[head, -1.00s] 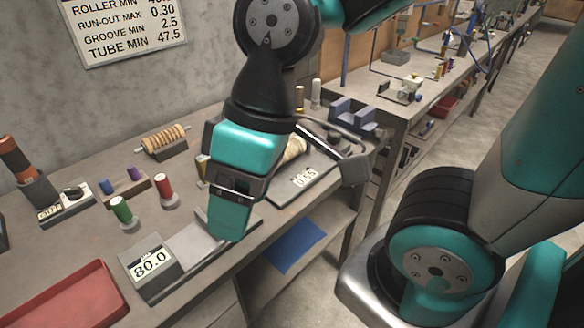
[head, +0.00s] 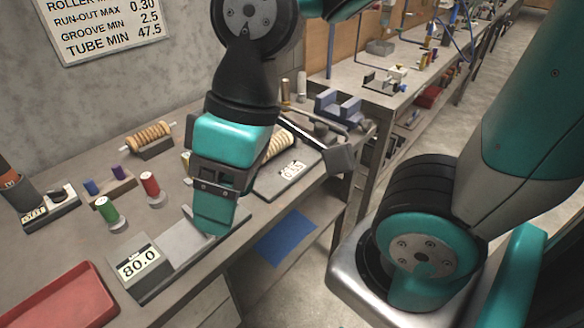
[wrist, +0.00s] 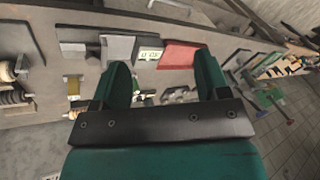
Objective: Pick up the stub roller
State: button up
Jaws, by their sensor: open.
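No label marks which part is the stub roller. A tan ribbed roller (head: 148,137) with a thin shaft lies on a dark stand at the back of the bench. A second ribbed roller (head: 279,144) lies by a gauge plate to the right of my gripper (head: 213,226), partly hidden by my wrist. My gripper points down over the grey plate of the 80.0 gauge, apart from both rollers. It is open and empty. In the wrist view its two fingers (wrist: 160,72) stand wide apart, and ribbed rollers (wrist: 8,72) show at the left edge.
The 80.0 display (head: 139,262) sits left of my gripper. Green (head: 107,210) and red (head: 150,185) spools stand behind it. A red tray (head: 62,296) lies front left. Blue-grey V-shaped blocks (head: 338,107) stand far right. A blue sheet (head: 286,237) lies on the shelf below.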

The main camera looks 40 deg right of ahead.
aim_at(280, 141)
jog(key=k, duration=0.5)
jog(key=z, duration=0.8)
jog(key=i, duration=0.6)
jog(key=u, duration=0.35)
